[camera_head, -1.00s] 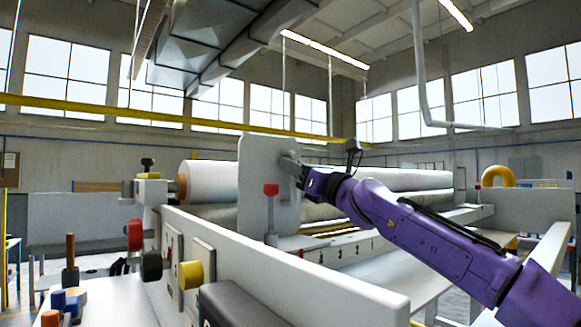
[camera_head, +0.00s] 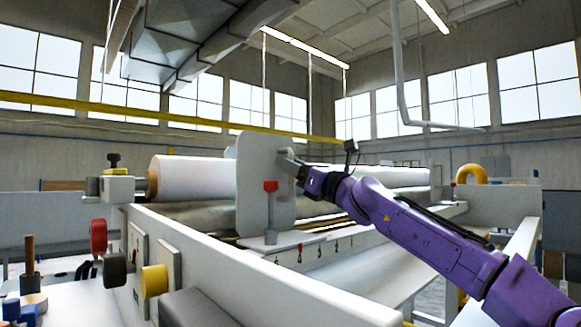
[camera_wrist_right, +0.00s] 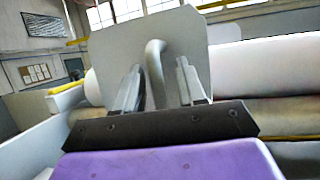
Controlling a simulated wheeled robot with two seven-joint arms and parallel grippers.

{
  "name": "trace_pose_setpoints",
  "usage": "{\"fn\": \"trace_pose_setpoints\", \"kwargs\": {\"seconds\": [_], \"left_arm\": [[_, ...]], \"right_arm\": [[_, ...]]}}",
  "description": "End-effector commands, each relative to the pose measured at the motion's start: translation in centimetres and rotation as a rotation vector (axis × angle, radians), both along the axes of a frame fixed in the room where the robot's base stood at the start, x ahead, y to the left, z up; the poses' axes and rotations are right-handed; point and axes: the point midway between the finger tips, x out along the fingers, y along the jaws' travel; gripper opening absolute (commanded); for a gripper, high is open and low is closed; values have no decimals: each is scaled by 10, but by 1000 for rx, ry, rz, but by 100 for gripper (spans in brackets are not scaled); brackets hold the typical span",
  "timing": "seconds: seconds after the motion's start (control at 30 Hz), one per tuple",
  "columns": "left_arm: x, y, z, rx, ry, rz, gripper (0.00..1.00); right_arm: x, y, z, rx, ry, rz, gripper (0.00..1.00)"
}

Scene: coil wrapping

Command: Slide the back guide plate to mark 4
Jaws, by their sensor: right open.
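The guide plate (camera_head: 262,190), a tall light-grey panel with rounded corners, stands upright across the rollers. Its red-topped lever (camera_head: 271,188) rises from a foot at the scale rail (camera_head: 318,247). The rail carries small marks, too small to read surely. My right gripper (camera_head: 291,164) is at the plate's right face. In the right wrist view, its open fingers (camera_wrist_right: 158,85) stand either side of the plate's curved grey handle (camera_wrist_right: 155,62); whether they touch it is unclear. My left gripper is out of view.
A white roll (camera_head: 192,179) lies behind the plate. The long front wall (camera_head: 255,268) of the machine runs below it, with red, black and yellow knobs (camera_head: 153,281) at the left. A yellow arch (camera_head: 470,173) stands at the far right. The rail right of the plate looks clear.

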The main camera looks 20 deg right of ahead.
Motion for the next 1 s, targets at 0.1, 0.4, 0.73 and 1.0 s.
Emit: {"fn": "trace_pose_setpoints", "kwargs": {"seconds": [0.1, 0.4, 0.73, 1.0], "left_arm": [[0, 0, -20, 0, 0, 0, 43], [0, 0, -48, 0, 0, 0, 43], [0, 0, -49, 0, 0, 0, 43], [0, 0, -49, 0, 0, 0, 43]], "right_arm": [[-19, -12, -15, 2, -3, -1, 40], [-70, -43, -37, 1, -2, 0, 40], [-78, -48, -40, 1, 2, 1, 40], [-78, -48, -40, 0, 1, 0, 40]]}}
